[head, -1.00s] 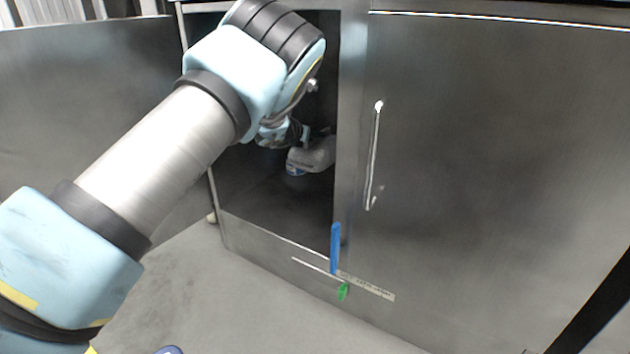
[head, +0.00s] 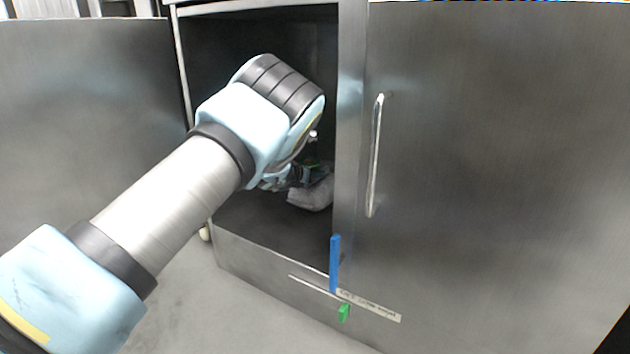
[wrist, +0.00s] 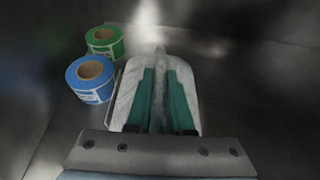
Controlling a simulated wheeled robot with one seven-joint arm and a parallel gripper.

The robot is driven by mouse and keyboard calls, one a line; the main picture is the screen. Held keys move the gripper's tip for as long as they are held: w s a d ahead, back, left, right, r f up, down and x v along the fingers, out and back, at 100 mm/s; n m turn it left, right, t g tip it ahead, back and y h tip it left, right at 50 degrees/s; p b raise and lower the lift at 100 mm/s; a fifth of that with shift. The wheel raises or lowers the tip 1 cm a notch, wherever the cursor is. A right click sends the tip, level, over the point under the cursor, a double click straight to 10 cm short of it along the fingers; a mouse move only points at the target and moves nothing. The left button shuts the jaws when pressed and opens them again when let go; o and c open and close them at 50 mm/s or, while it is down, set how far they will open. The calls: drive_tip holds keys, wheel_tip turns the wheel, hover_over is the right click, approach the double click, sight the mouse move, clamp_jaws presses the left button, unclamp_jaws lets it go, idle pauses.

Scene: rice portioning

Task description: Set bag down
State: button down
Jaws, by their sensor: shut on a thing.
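The bag (head: 312,196) is pale and translucent. In the head view it is low inside the open cabinet, at or just above the cabinet floor; I cannot tell whether it touches. In the wrist view the bag (wrist: 128,92) spreads around and beyond the green fingers. My gripper (wrist: 160,75) is shut on the bag. In the head view my gripper (head: 300,176) is mostly hidden behind my own arm, at the bag's upper left.
A blue-labelled roll (wrist: 90,76) and a green-labelled roll (wrist: 104,40) stand left of the bag. The cabinet's left door (head: 85,110) is open; the right door (head: 500,170) is shut. Dark cabinet floor (head: 255,215) is clear in front.

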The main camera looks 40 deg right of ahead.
idle(0.3)
drive_tip(key=c, duration=0.8)
unclamp_jaws()
drive_tip(key=shift+r, duration=0.1)
drive_tip(key=p+v, duration=0.5)
drive_tip(key=v, duration=0.7)
